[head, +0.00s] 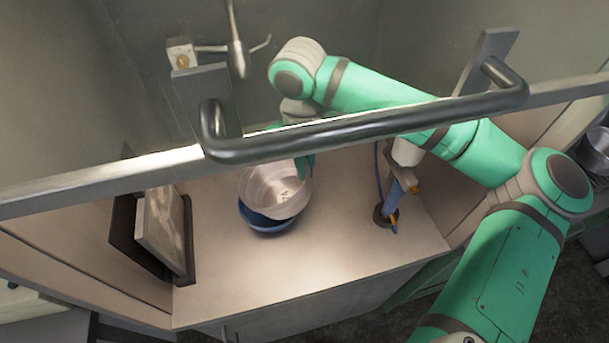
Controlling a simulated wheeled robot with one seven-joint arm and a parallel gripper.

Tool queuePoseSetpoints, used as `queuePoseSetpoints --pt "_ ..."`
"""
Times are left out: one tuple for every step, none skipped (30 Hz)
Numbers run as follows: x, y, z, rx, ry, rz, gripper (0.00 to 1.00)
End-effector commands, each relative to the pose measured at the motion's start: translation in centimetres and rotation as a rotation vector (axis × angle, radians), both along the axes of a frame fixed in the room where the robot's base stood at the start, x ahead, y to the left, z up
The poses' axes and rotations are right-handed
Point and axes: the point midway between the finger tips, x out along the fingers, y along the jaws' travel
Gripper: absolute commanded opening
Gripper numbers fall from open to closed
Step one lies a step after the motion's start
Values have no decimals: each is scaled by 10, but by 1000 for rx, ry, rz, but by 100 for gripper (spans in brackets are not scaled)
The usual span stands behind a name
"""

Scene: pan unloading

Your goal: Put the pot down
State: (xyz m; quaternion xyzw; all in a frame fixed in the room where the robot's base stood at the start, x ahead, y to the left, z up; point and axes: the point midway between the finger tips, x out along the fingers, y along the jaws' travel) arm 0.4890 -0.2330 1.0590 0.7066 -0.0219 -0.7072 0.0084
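A pale pinkish-white pot (268,186) is in the middle of the counter area, directly over a dark blue bowl (262,226). I cannot tell whether the pot rests in the bowl or hangs just above it. My gripper (304,166) is at the pot's upper right rim, with a green part showing there. A dark bar hides most of the gripper, so its grip on the pot is not clear.
The dark bar handle (365,128) on a pale panel edge crosses the view in front of my arm. Framed boards (163,232) lean at the left. A slim upright fixture (393,200) stands at the right. The counter's (330,250) front is clear.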

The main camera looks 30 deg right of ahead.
Motion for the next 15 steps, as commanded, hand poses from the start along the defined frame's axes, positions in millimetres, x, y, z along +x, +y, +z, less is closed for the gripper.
queuePoseSetpoints --pt "3 2 -6 0 1 1 0" --pt "1 1 -11 -1 2 0 0" --pt "1 1 -17 0 2 -1 0" --pt "1 1 -21 0 2 -1 0" --pt "1 1 -25 0 3 -1 0" --pt "1 1 -28 0 1 -2 0" --pt "1 0 -30 0 0 -2 0" --pt "1 0 -32 0 0 -2 0" --pt "0 -1 -33 0 1 -4 0" --pt "0 -1 -33 0 1 -5 0" --pt "0 -2 -33 0 1 -7 0" --pt "-1 -3 -33 0 1 -9 0" --pt "-1 -4 -33 0 1 -11 0" --pt "-1 -4 -33 0 1 -11 0" --pt "-1 -4 -33 0 0 -12 0"
